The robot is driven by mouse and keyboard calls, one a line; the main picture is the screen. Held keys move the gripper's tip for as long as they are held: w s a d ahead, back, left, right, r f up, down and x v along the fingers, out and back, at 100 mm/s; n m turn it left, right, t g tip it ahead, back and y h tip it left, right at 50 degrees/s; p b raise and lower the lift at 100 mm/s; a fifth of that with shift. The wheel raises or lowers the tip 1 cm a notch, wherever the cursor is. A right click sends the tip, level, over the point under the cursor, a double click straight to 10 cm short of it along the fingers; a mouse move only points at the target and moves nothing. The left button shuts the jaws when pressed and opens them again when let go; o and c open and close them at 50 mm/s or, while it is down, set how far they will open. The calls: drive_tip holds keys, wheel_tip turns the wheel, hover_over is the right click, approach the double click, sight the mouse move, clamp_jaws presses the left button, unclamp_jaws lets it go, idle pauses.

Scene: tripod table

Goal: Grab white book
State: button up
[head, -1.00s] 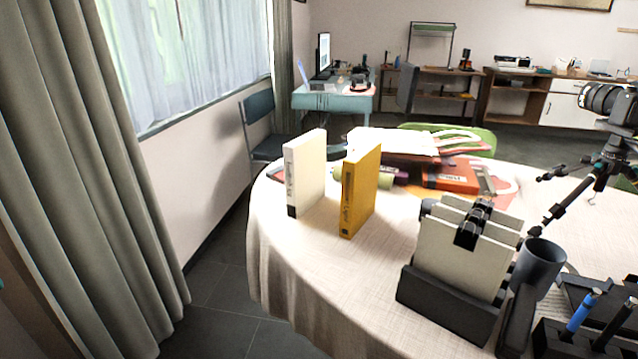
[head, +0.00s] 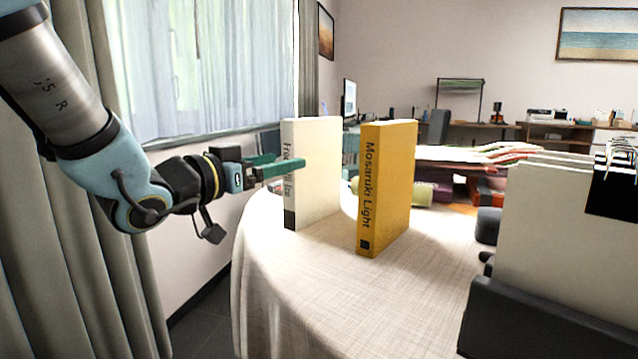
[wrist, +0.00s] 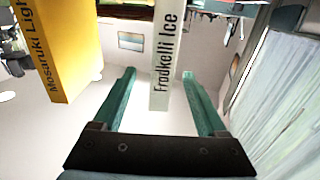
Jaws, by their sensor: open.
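The white book (head: 318,170) stands upright on the tablecloth near the table's left edge, its spine towards me. The spine, lettered "Fradkelli Ice", also shows in the wrist view (wrist: 163,65). My gripper (head: 289,161) is open at the spine, and one green finger covers part of the lettering in the head view. In the wrist view the spine appears between the two spread fingers (wrist: 159,73), with a gap on each side. The fingers are not closed on it.
A yellow book (head: 388,190) stands upright just right of the white one, with a narrow gap. A dark holder (head: 535,320) with pale folders stands at the right. The round table (head: 300,300) has bare cloth in front. A curtain (head: 105,290) hangs at the left.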

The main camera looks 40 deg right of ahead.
sight(314, 154)
drive_tip(key=shift+d+r+p, duration=0.25)
drive_tip(key=shift+r+p, duration=0.05)
drive_tip(key=shift+p, duration=0.3)
drive_tip(key=d+p, duration=0.1)
drive_tip(key=p, duration=0.2)
drive_tip(key=shift+w+r, duration=0.1)
drive_tip(key=d+p, duration=0.1)
drive_tip(key=p, duration=0.3)
drive_tip(key=shift+w+p, duration=0.1)
drive_tip(key=shift+p, duration=0.3)
drive_tip(key=shift+p, duration=1.1)
drive_tip(key=shift+w+d+f, duration=0.1)
drive_tip(key=shift+d+f, duration=0.1)
drive_tip(key=shift+f, duration=0.1)
drive_tip(key=shift+w+d+f+p, duration=0.1)
drive_tip(key=shift+w+d, duration=0.2)
drive_tip(key=shift+d, duration=0.95)
drive_tip(key=shift+w+d+f+p, duration=0.1)
drive_tip(key=shift+w+d, duration=0.15)
drive_tip(key=shift+d, duration=0.95)
drive_tip(key=shift+w+d+f+p, duration=0.1)
drive_tip(key=shift+w+d, duration=0.2)
drive_tip(key=shift+d, duration=0.95)
clamp_jaws()
drive_tip(key=shift+r, duration=0.1)
